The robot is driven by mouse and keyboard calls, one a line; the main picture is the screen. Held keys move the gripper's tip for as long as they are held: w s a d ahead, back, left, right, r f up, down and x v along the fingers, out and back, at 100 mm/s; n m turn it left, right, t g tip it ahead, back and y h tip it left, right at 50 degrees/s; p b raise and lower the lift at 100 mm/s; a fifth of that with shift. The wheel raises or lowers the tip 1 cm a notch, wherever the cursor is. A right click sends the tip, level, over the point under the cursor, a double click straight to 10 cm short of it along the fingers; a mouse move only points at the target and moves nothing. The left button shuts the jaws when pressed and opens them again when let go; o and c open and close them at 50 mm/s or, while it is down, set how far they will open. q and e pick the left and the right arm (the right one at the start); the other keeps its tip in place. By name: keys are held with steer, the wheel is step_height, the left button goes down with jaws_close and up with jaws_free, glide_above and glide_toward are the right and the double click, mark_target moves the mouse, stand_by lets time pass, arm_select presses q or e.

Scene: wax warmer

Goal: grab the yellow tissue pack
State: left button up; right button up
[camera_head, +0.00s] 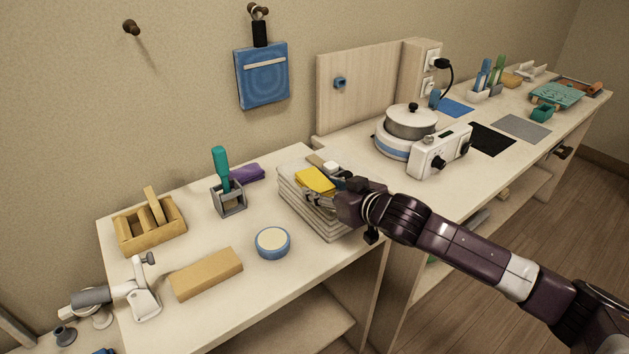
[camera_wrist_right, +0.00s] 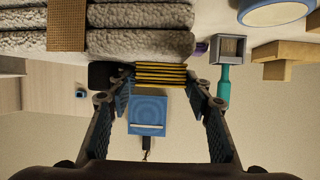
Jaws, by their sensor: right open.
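The yellow tissue pack (camera_head: 316,179) lies on top of a stack of folded grey-white towels (camera_head: 300,205). My right gripper (camera_head: 324,192) comes in from the right at the near side of the pack, low over the towels. In the right wrist view the yellow pack (camera_wrist_right: 165,76) shows its layered edge between the two fingers of the open right gripper (camera_wrist_right: 160,86). A gap shows between the pack and at least the right-hand finger; contact on the other side cannot be told. My left gripper is not in view.
A white block (camera_head: 331,166) and a dark item sit close behind the pack on the towels. A purple cloth (camera_head: 247,174), a grey holder with a teal-handled tool (camera_head: 221,165) and a blue round tin (camera_head: 272,242) stand left. The wax warmer (camera_head: 410,128) stands behind right.

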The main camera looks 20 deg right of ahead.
steer(key=c, duration=0.7)
